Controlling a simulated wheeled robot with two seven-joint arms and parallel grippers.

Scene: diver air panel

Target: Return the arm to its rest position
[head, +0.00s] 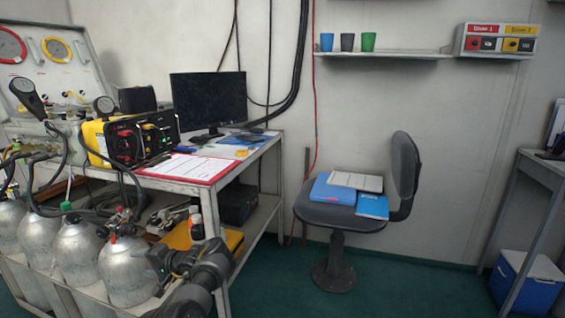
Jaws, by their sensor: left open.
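My left gripper (160,262) shows dark at the lower left, with my dark arm link beside it at the bottom edge. It is in front of the silver air cylinders, near the rightmost cylinder (122,268). I see nothing held in it, and its fingers are small and hard to make out against the cylinders. My right gripper is not in view. The diver air panel (45,52) with its round gauges stands at the upper left.
A metal bench (196,180) carries a yellow-black unit (130,137), a red clipboard (187,168) and a monitor (208,101). Hoses hang over the cylinders. A grey chair (345,215) holds books. A blue cooler (527,283) sits at the right.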

